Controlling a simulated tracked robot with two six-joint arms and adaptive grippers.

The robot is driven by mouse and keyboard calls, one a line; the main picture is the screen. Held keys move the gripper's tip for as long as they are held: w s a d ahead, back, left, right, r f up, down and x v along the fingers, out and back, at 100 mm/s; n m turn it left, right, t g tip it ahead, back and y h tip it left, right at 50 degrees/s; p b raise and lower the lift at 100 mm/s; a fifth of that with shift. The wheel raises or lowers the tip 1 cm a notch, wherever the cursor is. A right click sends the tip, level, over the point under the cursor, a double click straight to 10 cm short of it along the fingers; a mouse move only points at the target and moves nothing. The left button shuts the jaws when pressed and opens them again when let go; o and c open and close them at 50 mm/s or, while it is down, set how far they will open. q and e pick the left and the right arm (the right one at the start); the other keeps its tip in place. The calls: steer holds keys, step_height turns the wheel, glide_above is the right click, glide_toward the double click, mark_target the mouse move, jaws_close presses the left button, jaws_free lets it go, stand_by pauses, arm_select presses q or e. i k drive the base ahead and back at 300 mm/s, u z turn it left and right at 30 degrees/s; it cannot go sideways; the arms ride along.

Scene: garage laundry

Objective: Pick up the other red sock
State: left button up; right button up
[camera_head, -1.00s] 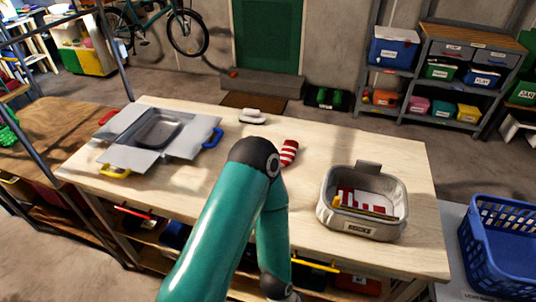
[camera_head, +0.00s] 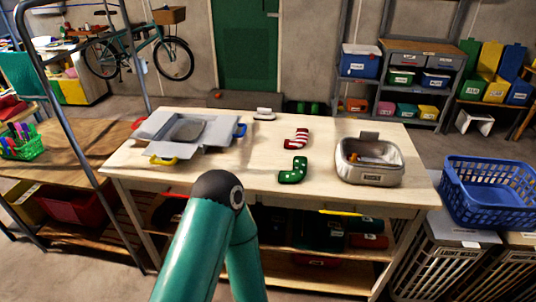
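A red-and-white striped sock (camera_head: 297,139) lies flat on the wooden worktable, right of its middle. A green dotted sock (camera_head: 293,171) lies nearer the table's front edge, apart from it. A grey labelled basket (camera_head: 369,177) stands to the right on the table. Its inside is only partly visible, with small orange and whitish items showing; I cannot tell whether a sock is in it. One teal arm of mine rises in the lower middle, in front of the table, and bends back down. Neither gripper shows.
A grey open-flapped box (camera_head: 185,131) with coloured handles sits on the worktable's left (camera_head: 232,171). A small white object (camera_head: 264,114) lies at the back. A blue laundry basket (camera_head: 490,193) stands at the right. A metal frame post rises at the left. The table's front middle has bare room.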

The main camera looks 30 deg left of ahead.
mark_target(302, 138)
steer(key=u, duration=0.1)
steer(key=k, duration=0.5)
steer(key=u, duration=1.15)
steer(key=i, duration=1)
steer(key=u, duration=0.1)
